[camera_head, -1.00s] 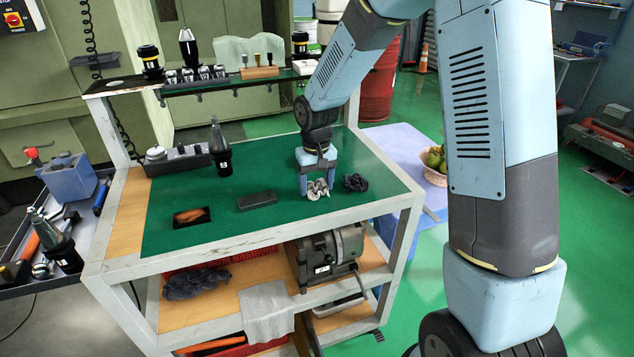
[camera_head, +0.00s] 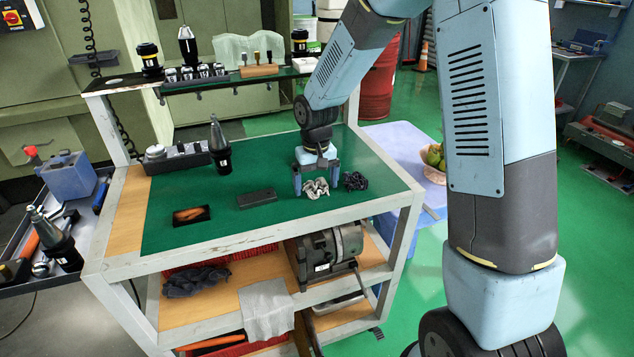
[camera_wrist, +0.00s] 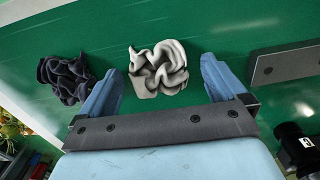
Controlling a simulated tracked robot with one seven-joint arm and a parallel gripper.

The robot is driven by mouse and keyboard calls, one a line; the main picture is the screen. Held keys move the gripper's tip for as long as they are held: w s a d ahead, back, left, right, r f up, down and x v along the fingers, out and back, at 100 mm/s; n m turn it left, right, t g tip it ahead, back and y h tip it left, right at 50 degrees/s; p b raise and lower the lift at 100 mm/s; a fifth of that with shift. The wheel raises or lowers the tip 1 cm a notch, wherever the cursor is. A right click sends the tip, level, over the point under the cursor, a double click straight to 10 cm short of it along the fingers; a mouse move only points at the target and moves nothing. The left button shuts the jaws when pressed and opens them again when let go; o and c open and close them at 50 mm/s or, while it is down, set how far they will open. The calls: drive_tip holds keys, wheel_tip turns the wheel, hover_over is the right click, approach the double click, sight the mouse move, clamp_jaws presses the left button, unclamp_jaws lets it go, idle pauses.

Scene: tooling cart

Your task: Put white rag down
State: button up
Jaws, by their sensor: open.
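The white rag (camera_head: 316,188) is a small crumpled cloth lying on the green top of the cart (camera_head: 240,216), near its front right. It also shows in the wrist view (camera_wrist: 158,69), between and just beyond the fingertips. My gripper (camera_head: 317,186) points down over the rag with its fingers spread wide. In the wrist view the gripper (camera_wrist: 160,88) has a clear gap between each blue finger and the rag, so it holds nothing.
A dark crumpled rag (camera_head: 355,181) lies just right of the white one; it is close to one finger in the wrist view (camera_wrist: 66,78). A dark grey block (camera_head: 257,198) lies to the left. A black tray (camera_head: 191,215) and a tool holder (camera_head: 220,148) stand farther left.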

wheel_tip(320, 180, up, 13)
drive_tip(key=s+d+r+t, duration=0.2)
drive_tip(key=s+d+r, duration=0.3)
drive_tip(key=d+r, duration=0.15)
drive_tip(key=s+d+r+m+t, duration=0.1)
drive_tip(key=s+d+r, duration=0.2)
drive_tip(key=s+d, duration=0.3)
drive_tip(key=s+d+r+m+t, duration=0.2)
drive_tip(key=s+d, duration=0.4)
drive_tip(key=s, duration=0.8)
drive_tip(key=shift+s+d+r+t, duration=0.2)
drive_tip(key=shift+s+r+t, duration=0.15)
drive_tip(key=shift+r, duration=0.35)
